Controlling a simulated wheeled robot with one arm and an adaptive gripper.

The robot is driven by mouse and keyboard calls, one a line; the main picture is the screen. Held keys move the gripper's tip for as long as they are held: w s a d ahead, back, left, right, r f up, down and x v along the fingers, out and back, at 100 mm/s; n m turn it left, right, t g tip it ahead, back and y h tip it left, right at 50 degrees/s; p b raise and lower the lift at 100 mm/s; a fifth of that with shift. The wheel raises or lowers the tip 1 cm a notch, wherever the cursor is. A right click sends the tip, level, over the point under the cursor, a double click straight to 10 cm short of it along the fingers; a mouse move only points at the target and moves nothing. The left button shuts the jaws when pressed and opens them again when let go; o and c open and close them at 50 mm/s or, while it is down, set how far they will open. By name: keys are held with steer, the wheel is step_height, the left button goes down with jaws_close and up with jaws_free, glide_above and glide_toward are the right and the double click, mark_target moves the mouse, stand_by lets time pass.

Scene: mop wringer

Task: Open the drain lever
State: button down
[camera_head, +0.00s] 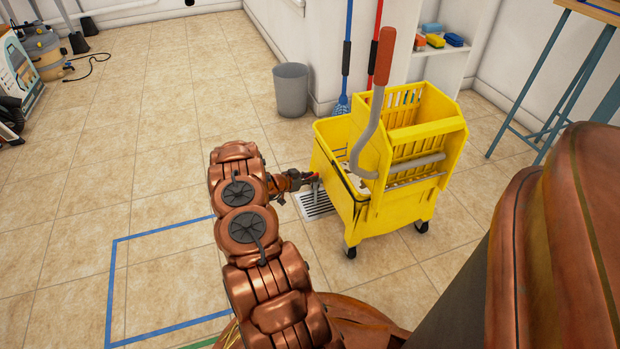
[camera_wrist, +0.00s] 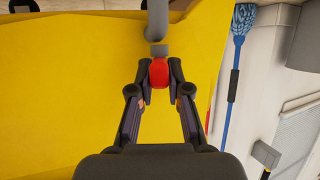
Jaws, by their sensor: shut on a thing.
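The yellow mop bucket (camera_head: 347,210) with its wringer (camera_head: 418,140) stands on the tiled floor right of centre in the head view. The drain lever shows in the wrist view as a red tip (camera_wrist: 159,73) on a grey stem (camera_wrist: 158,25), against the yellow bucket wall (camera_wrist: 60,90). In the head view the lever (camera_head: 316,178) is small and at the bucket's left side. My gripper (camera_wrist: 159,76) has its fingers closed on either side of the red tip. It also shows in the head view (camera_head: 308,179), reaching the bucket from the left.
A floor drain grate (camera_head: 315,204) lies below the lever. A grey bin (camera_head: 290,90) stands behind, by the wall. A blue mop (camera_head: 346,60) and a red-handled pole (camera_head: 376,40) lean near the bucket. The wringer handle (camera_head: 372,125) rises above it.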

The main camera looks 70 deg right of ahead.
steer(key=shift+w+d+m+g+b, duration=0.2)
steer(key=shift+m+g+b, duration=0.1)
steer(key=shift+m+g, duration=0.15)
steer(key=shift+m+g+y, duration=0.25)
steer(key=shift+g+y, duration=0.15)
steer(key=shift+g, duration=0.05)
steer(key=c, duration=1.1)
jaws_free()
steer(key=shift+a, duration=0.1)
steer(key=v, duration=1.2)
steer(key=shift+s, duration=0.1)
